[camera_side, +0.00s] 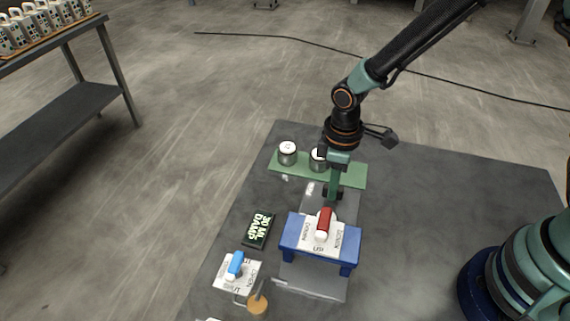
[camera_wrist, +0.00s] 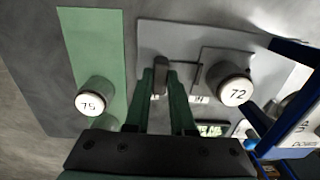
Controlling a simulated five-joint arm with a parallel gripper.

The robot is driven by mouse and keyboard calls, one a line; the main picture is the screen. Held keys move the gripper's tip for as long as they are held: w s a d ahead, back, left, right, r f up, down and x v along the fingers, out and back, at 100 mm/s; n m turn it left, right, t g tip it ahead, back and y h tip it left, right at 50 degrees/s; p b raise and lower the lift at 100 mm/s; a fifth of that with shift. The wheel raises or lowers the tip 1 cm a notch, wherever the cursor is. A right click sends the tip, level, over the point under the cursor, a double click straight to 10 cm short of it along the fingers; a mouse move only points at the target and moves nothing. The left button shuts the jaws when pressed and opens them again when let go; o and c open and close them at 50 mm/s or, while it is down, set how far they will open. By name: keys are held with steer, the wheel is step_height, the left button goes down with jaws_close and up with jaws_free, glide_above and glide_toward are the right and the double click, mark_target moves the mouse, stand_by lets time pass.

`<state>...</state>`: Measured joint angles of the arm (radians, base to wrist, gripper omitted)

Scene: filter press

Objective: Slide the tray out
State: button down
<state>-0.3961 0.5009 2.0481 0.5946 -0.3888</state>
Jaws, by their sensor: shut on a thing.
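The grey tray (camera_side: 318,204) is a flat plate that runs under the blue press stand (camera_side: 291,236) and sticks out behind it. It also shows in the wrist view (camera_wrist: 190,38), with a round pot marked 72 (camera_wrist: 236,86) on it beside the stand. My gripper (camera_side: 332,192) is low over the tray's rear part. In the wrist view my gripper (camera_wrist: 162,84) is shut on the tray's upright dark handle (camera_wrist: 160,72). The fingers hide part of the handle.
A green mat (camera_side: 346,174) behind the tray bears white-lidded pots (camera_side: 287,152). A red lever (camera_side: 325,219) tops the stand. A blue-levered card (camera_side: 236,268), a dark "30 ML DAMP" sign (camera_side: 258,230) and a tan-topped tool (camera_side: 257,304) lie left. The table's right side is clear.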

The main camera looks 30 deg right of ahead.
steer(key=shift+w+d, duration=0.85)
steer(key=c, duration=0.8)
jaws_free()
steer(key=shift+o, duration=0.2)
steer(key=shift+r, duration=0.15)
step_height(320, 180, up, 12)
